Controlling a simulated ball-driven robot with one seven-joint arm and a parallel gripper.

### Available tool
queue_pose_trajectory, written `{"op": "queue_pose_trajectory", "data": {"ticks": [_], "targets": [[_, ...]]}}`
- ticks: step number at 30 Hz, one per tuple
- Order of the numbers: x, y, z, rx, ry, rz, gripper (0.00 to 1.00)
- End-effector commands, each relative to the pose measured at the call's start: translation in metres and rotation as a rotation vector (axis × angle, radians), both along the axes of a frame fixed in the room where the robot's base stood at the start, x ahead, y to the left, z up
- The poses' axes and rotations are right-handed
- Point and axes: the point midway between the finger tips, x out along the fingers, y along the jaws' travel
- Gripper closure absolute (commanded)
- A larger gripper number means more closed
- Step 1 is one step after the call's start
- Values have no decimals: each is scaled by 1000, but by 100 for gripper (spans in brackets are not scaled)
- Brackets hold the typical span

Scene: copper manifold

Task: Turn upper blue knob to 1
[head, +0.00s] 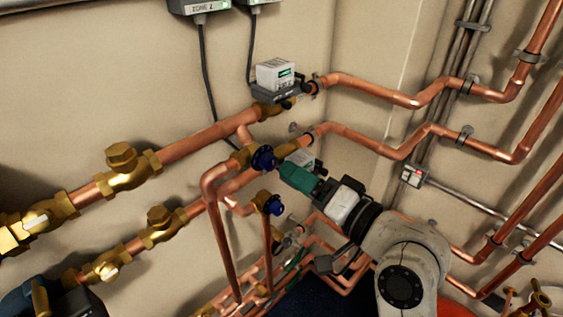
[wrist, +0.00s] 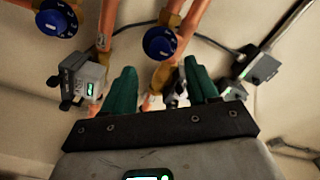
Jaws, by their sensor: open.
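The upper blue knob (head: 264,158) sits on a brass valve of the copper manifold in the head view. A second blue knob (head: 271,204) is below it. Two blue dials show beyond the fingers there, one near the middle (wrist: 160,43) and one at upper left (wrist: 57,19). I cannot tell which is the upper one, and their numbers are too small to read.
A grey-white meter box (head: 276,77) sits on the top pipe. Another meter (head: 302,158) is behind my gripper. Copper pipes (head: 226,240) run close below and left of the knobs. Brass valves (head: 122,168) line the left pipes.

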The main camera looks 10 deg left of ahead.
Motion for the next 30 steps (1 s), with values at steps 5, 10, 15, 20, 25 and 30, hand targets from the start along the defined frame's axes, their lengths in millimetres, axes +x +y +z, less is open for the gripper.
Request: {"op": "queue_pose_trajectory", "data": {"ticks": [5,10,15,20,25,30], "targets": [[18,25,1,-2,0,2,41],[29,38,1,-2,0,0,41],[33,42,0,-2,0,0,41],[33,42,-1,-2,0,0,41],[33,42,-1,-3,0,0,52],[33,42,-1,-2,1,0,68]]}}
